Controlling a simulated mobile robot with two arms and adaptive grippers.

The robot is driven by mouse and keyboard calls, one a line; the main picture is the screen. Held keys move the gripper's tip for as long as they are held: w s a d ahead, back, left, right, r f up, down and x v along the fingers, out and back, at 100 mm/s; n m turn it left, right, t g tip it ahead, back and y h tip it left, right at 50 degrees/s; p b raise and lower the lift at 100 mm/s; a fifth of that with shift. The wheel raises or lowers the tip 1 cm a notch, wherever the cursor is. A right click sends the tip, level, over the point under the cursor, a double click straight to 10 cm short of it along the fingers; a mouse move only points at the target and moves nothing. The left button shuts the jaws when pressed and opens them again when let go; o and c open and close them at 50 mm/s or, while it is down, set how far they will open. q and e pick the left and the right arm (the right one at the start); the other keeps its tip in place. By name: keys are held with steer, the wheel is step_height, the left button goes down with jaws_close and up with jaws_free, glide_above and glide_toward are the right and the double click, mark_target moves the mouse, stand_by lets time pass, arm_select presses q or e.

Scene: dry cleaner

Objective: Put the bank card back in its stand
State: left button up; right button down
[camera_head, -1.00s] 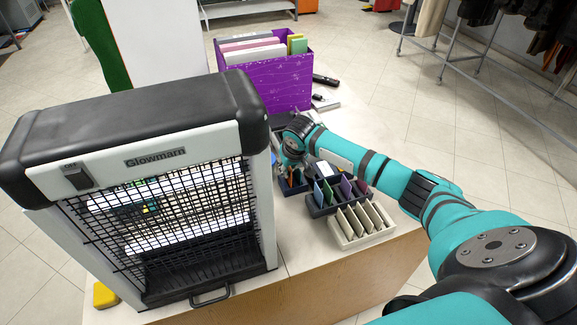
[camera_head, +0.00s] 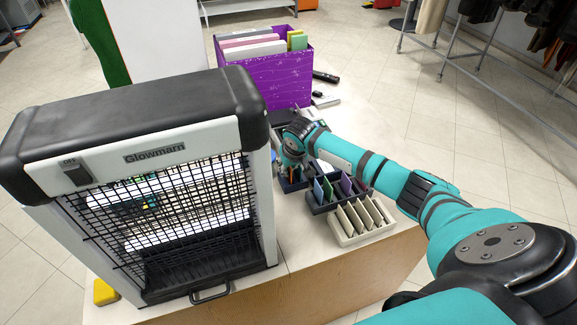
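Three small card stands stand near the table's front right part. One is a dark stand (camera_head: 318,207) with green, blue and purple cards (camera_head: 346,184) upright in its slots. One is a cream stand (camera_head: 348,237) with several pale cards. A dark blue stand (camera_head: 293,186) with coloured cards is partly hidden below my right gripper (camera_head: 286,168). The gripper points down over this stand, beside the black-topped device. Its fingers are too small and covered to tell whether they are open or hold a card. I cannot tell which card is the bank card. My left gripper does not show.
A purple box (camera_head: 266,80) with folders stands behind. Small dark items (camera_head: 325,76) lie beside it. The table (camera_head: 300,245) is bare in front of the stands.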

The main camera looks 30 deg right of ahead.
steer(key=c, duration=1.4)
jaws_free()
step_height(320, 180, up, 7)
steer(key=p, duration=0.8)
